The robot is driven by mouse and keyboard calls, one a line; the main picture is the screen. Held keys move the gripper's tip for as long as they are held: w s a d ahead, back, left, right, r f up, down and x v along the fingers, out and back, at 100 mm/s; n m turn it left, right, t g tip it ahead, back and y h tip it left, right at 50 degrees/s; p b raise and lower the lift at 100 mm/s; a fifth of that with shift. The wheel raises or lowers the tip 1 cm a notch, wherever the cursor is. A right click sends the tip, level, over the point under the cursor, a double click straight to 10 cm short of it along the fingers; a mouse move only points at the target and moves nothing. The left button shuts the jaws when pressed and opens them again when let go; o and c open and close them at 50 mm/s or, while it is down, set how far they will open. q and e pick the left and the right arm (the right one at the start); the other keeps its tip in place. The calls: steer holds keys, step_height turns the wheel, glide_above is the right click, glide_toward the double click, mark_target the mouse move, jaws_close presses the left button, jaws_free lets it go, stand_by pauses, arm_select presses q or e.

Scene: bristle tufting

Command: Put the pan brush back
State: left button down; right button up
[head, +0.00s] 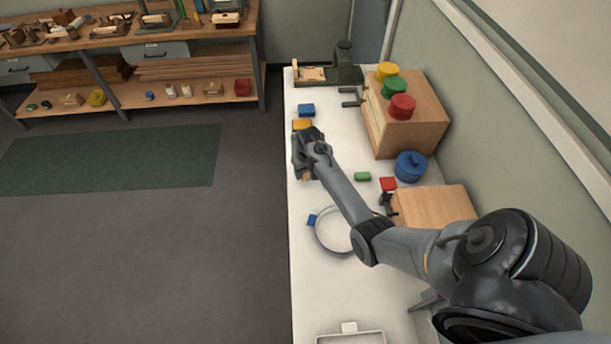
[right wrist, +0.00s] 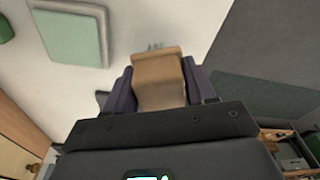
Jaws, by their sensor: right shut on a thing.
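My right gripper (head: 304,172) is over the left edge of the white bench, partly hidden by its own wrist. In the right wrist view its two dark fingers (right wrist: 160,88) are shut on a tan wooden block (right wrist: 158,80), which I take to be the pan brush. Small greenish tufts show at the block's far end. In the head view only a small tan piece of it (head: 306,177) shows below the gripper. I cannot tell whether it touches the bench. My left gripper is not in view.
A wooden box (head: 410,125) with coloured knobs stands by the wall. A tray (head: 350,337) lies in front.

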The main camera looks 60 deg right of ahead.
steer(key=shift+f, duration=1.3)
steer(key=o, duration=0.9)
steer(key=shift+f, duration=0.15)
steer(key=shift+o, duration=0.2)
steer(key=r, duration=0.4)
steer(key=s+r+p, duration=0.1)
steer(key=r, duration=0.3)
steer(key=a+r, duration=0.1)
steer(key=r, duration=0.3)
steer(key=shift+s+r+p, duration=0.15)
steer(key=shift+p, duration=0.25)
